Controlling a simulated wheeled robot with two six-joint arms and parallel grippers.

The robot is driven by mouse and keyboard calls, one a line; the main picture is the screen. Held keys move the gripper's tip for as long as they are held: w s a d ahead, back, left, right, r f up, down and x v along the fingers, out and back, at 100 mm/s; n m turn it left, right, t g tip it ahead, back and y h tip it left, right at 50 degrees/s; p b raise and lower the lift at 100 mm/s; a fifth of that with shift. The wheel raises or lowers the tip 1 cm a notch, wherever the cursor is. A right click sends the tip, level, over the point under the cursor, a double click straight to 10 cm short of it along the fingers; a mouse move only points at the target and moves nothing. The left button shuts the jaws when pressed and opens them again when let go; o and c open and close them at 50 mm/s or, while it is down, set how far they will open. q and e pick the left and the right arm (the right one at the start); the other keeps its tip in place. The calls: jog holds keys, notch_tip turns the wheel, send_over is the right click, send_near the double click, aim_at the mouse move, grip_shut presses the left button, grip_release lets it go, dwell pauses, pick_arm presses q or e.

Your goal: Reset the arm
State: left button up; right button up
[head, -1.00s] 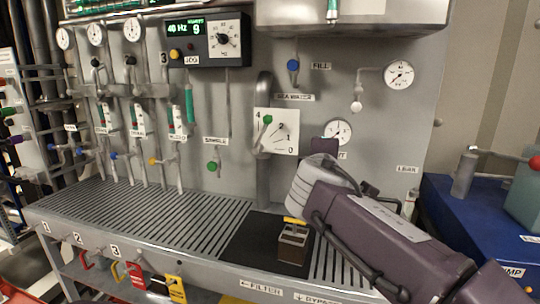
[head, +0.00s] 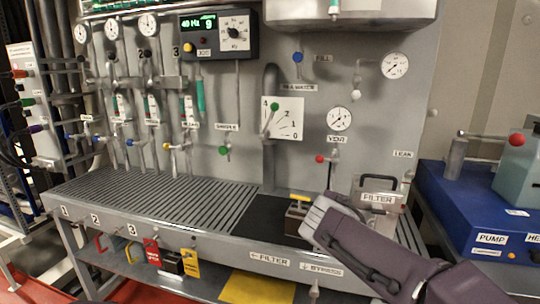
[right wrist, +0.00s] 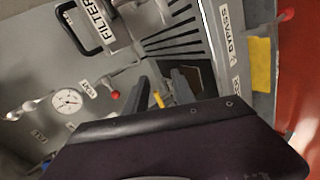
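My right arm comes in from the lower right in the head view, with its pale right gripper (head: 318,215) low over the bench. Its fingertips are hidden there. In the right wrist view two dark fingers of the right gripper (right wrist: 163,78) stand apart, with nothing seen held between them. A small brown block with a yellow top (head: 296,214) sits on the black mat (head: 262,213), just left of the right gripper and partly covered by it. The yellow part (right wrist: 157,98) also shows beyond the fingers. My left gripper is in neither view.
The slatted bench (head: 150,200) is clear on the left. Behind is a panel with gauges, valves and a red vent knob (head: 320,158). A blue pump unit (head: 480,210) stands right.

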jog(key=s+f+g, duration=0.1)
jog(key=f, duration=0.2)
jog(key=s+d+f+m+b, duration=0.1)
jog(key=f, duration=0.3)
jog(key=s+f+m+g, duration=0.1)
jog(key=f, duration=0.3)
jog(key=shift+d+f+g+y+b, duration=0.25)
jog(key=shift+d+g+y+b, duration=0.05)
jog(key=shift+d+b, duration=0.05)
jog(key=s+d+f+m+g+y+b, duration=0.15)
jog(key=s+f+m+g+b, duration=0.35)
jog(key=s+f, duration=0.65)
jog(key=s+f+m+g+y+b, duration=0.1)
jog(key=s+f+m+g+y, duration=0.1)
jog(key=s+f+m, duration=0.9)
notch_tip(320, 180, up, 28)
jog(key=w+n+p, duration=0.2)
jog(key=n+p, duration=0.3)
jog(key=p, duration=2.6)
jog(key=shift+w+d, duration=0.15)
jog(key=shift+w, duration=0.25)
jog(key=shift+f+h, duration=0.1)
jog(key=shift+h, duration=0.15)
